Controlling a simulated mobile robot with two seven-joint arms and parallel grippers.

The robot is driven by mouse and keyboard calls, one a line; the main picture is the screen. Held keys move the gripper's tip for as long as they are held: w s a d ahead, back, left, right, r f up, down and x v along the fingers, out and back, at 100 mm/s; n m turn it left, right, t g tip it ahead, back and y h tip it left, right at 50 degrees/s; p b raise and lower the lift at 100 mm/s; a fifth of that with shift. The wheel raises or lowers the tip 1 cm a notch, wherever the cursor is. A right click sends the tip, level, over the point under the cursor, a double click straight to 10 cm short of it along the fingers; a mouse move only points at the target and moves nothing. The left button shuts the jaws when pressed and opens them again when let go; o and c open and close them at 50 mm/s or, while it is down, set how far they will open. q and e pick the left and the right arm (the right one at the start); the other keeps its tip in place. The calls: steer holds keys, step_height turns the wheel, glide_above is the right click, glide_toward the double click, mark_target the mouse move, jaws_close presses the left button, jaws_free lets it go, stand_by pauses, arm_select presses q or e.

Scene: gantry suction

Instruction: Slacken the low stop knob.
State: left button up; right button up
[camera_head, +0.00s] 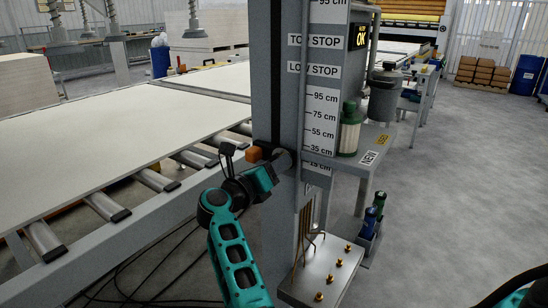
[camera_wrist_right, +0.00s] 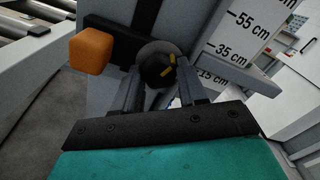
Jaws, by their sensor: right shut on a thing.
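The low stop knob (camera_wrist_right: 157,64) is a round dark knob with a yellow mark on its face, set on the grey column below the LOW STOP label (camera_head: 312,70). In the head view the knob (camera_head: 282,160) is partly covered by my gripper. My right gripper (camera_head: 276,163) has come in from the lower left. In the right wrist view its two fingers (camera_wrist_right: 160,80) stand on either side of the knob and are shut on it. An orange block (camera_wrist_right: 91,51) sits beside the knob on the left. My left gripper is not in view.
The column carries a centimetre scale (camera_head: 319,125). A metal plate with brass pegs (camera_head: 325,268) stands low in front. A shelf (camera_head: 371,143) with a green-capped jar (camera_head: 349,130) is at the right. A roller conveyor with a white board (camera_head: 110,125) runs left.

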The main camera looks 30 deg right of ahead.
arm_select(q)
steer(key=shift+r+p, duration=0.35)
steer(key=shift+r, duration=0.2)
arm_select(e)
steer(key=shift+n, duration=0.5)
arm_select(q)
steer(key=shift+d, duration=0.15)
arm_select(e)
steer(key=o, duration=1.1)
steer(key=shift+c, duration=0.2)
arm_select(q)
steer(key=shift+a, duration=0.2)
arm_select(e)
steer(key=shift+a, duration=0.15)
